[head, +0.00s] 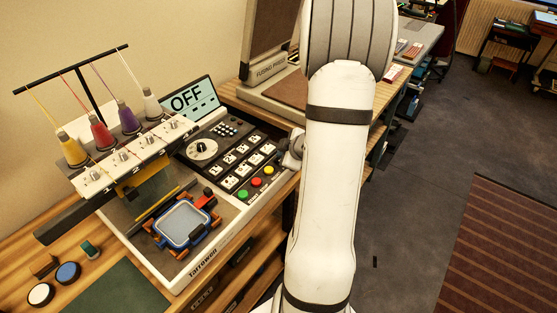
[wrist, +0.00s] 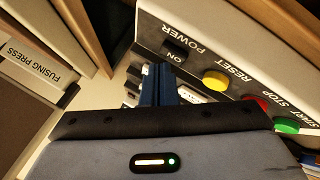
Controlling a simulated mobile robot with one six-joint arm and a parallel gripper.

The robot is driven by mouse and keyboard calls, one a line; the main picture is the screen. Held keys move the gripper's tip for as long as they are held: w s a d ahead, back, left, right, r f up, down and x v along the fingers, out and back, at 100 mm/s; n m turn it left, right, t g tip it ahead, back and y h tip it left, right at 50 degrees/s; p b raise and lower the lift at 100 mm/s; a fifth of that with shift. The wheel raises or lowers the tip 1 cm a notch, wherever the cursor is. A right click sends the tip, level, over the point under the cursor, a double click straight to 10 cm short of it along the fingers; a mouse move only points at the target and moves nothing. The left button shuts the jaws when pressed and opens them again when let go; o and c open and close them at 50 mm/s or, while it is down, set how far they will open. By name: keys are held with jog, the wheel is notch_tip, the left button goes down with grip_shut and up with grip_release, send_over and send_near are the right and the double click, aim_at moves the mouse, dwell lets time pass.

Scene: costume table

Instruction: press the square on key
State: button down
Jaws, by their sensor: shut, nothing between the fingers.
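In the head view my gripper (head: 293,150) is partly behind my arm, at the panel's right end, and the key is not clear there. The embroidery machine's screen (head: 189,98) reads OFF.
Beside the key are the yellow button (wrist: 214,80), red button (wrist: 255,102) and green button (wrist: 286,125). White picture keys (head: 243,169) and a dial (head: 203,148) are on the panel. A fusing press (head: 270,68) stands close behind. Thread cones and a blue hoop (head: 184,224) are to the left.

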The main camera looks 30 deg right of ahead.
jog(key=shift+f+b, duration=0.3)
jog(key=shift+f, duration=0.1)
jog(key=shift+r, duration=0.1)
jog(key=shift+r+p, duration=0.85)
jog(key=shift+p, duration=0.15)
notch_tip(320, 180, up, 6)
jog(key=p, duration=0.6)
